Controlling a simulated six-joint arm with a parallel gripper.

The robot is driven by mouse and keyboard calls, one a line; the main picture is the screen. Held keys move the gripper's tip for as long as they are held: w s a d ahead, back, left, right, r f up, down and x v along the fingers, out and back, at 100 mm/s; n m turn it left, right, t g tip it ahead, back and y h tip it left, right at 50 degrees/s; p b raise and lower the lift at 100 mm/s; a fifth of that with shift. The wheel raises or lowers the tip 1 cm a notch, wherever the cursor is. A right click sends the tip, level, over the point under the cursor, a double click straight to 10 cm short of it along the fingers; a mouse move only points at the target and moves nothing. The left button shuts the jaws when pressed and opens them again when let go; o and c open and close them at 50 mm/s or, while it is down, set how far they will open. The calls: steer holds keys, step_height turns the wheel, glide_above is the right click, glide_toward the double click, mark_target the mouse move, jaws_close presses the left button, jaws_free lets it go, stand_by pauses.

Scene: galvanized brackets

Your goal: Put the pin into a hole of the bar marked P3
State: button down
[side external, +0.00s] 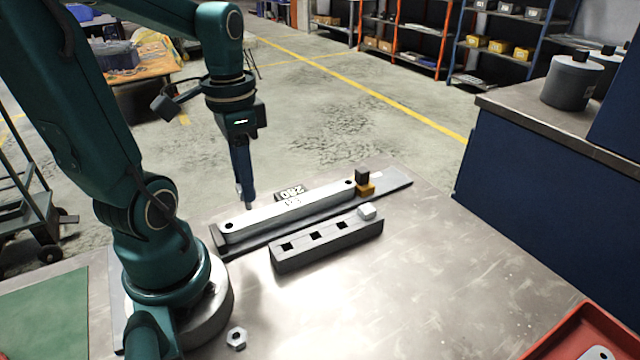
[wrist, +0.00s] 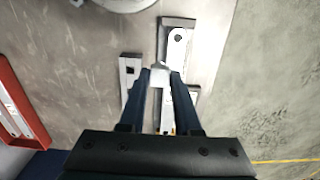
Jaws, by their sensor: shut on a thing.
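A light metal bar (side external: 290,208) lies in a dark channel-like base (side external: 398,184), with a dark hole near each end. White markings by its middle appear inverted, and I cannot read them surely. My gripper (side external: 246,196) points down above the bar's near left part, behind it in the side view. It is shut on a small pale pin (side external: 249,206), whose lower tip shows below the fingers. In the wrist view, my gripper (wrist: 163,72) has the pin (wrist: 160,66) between its fingertips, and one bar hole (wrist: 177,38) lies ahead, apart from the pin.
A dark block (side external: 327,246) with several square sockets stands in front of the bar; a pale-headed piece (side external: 367,212) sits at its right end. An orange and black block (side external: 364,184) stands by the bar's far end. A hex nut (side external: 236,338) and red tray (side external: 570,335) are nearer.

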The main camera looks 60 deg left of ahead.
steer(key=s+a+r, duration=0.3)
steer(key=a, duration=0.1)
step_height(320, 180, down, 7)
steer(key=d, duration=0.1)
steer(key=shift+s, duration=0.15)
stand_by(0.5)
steer(key=shift+f, duration=0.45)
stand_by(1.3)
stand_by(0.4)
steer(key=c, duration=0.5)
jaws_free()
step_height(320, 180, up, 6)
steer(key=shift+r, duration=0.1)
